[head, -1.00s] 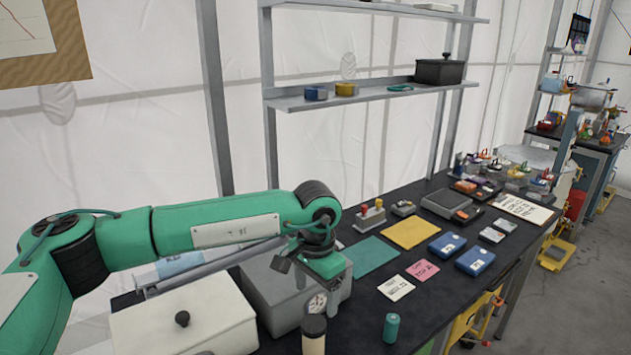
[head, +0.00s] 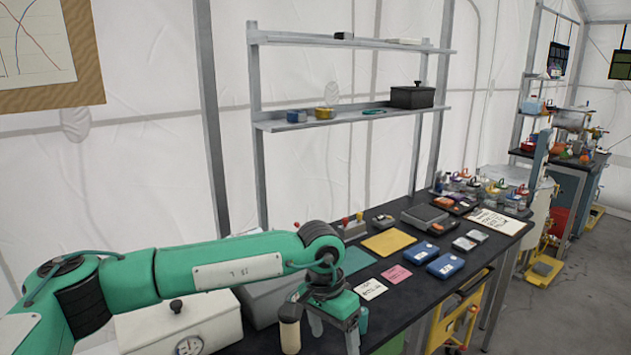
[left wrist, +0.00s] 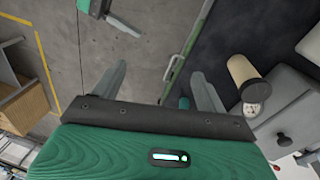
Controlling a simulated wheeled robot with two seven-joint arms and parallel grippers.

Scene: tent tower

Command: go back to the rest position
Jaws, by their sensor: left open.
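My left gripper (head: 334,328) hangs over the front edge of the dark workbench, fingers pointing down. It is open and empty. In the left wrist view its two spread fingers (left wrist: 158,92) show the grey floor and the bench edge between and beyond them. A cream cylinder with a dark top (head: 290,328) stands beside the gripper; it also shows in the left wrist view (left wrist: 241,70). A green cylinder (head: 363,320) is partly hidden behind the gripper.
The dark bench (head: 405,300) carries a white lidded box (head: 180,325), a grey box (head: 262,303), a yellow mat (head: 388,243), blue cases (head: 446,265) and cards. A shelf (head: 350,117) stands behind. Grey floor (head: 590,285) is open at right.

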